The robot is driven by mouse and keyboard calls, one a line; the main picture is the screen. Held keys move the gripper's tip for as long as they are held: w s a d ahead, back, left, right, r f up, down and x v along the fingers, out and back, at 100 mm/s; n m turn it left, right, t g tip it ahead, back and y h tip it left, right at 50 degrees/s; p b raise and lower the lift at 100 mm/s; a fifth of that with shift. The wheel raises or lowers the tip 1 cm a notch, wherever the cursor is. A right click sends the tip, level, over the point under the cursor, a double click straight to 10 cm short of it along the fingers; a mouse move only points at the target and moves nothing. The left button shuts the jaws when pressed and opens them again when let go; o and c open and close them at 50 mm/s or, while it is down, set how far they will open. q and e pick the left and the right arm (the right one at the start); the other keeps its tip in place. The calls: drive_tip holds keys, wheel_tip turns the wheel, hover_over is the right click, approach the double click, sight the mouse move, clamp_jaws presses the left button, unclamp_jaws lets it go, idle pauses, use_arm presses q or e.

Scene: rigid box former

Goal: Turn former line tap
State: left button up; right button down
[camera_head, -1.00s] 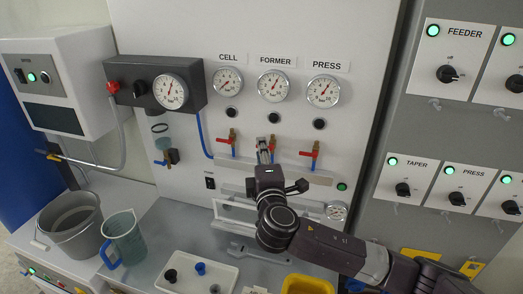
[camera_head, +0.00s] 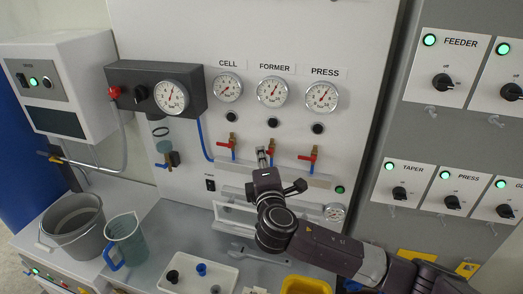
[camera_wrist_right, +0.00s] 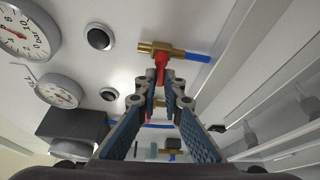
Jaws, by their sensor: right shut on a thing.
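The former line tap is under the FORMER gauge (camera_head: 272,91) on the white panel. Its brass body (camera_head: 272,143) shows just above my right gripper (camera_head: 264,158) in the head view; its handle is hidden there. In the right wrist view, the brass body (camera_wrist_right: 157,48) has a blue hose (camera_wrist_right: 197,57) on its right and a red handle (camera_wrist_right: 162,72) below. My right gripper (camera_wrist_right: 160,82) is shut on the red handle, its fingertips on both sides of it. How far the handle is turned is hard to tell. My left gripper is not in view.
The CELL tap (camera_head: 232,147) is close on the left and the PRESS tap (camera_head: 312,158) on the right, both with red handles. A shelf rail and small gauge (camera_head: 335,212) are below. A bucket (camera_head: 73,222), jug (camera_head: 125,240) and white tray (camera_head: 197,275) stand lower left.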

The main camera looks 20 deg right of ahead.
drive_tip(key=n+g+h+p, duration=0.1)
drive_tip(key=n+g, duration=0.1)
drive_tip(key=n, duration=0.2)
drive_tip(key=d+f+n+g+h+p, duration=0.1)
drive_tip(key=n+g+p, duration=0.1)
drive_tip(key=n, duration=0.2)
drive_tip(key=s+f+n+g+h+p, duration=0.1)
drive_tip(key=n, duration=0.3)
drive_tip(key=shift+s+d+g+h+p, duration=0.1)
drive_tip(key=shift+d+g+h+p, duration=0.1)
drive_tip(key=shift+g+h+p, duration=0.15)
idle(0.8)
drive_tip(key=c, duration=2.1)
unclamp_jaws()
drive_tip(key=shift+r, duration=0.15)
drive_tip(key=shift+v, duration=6.05)
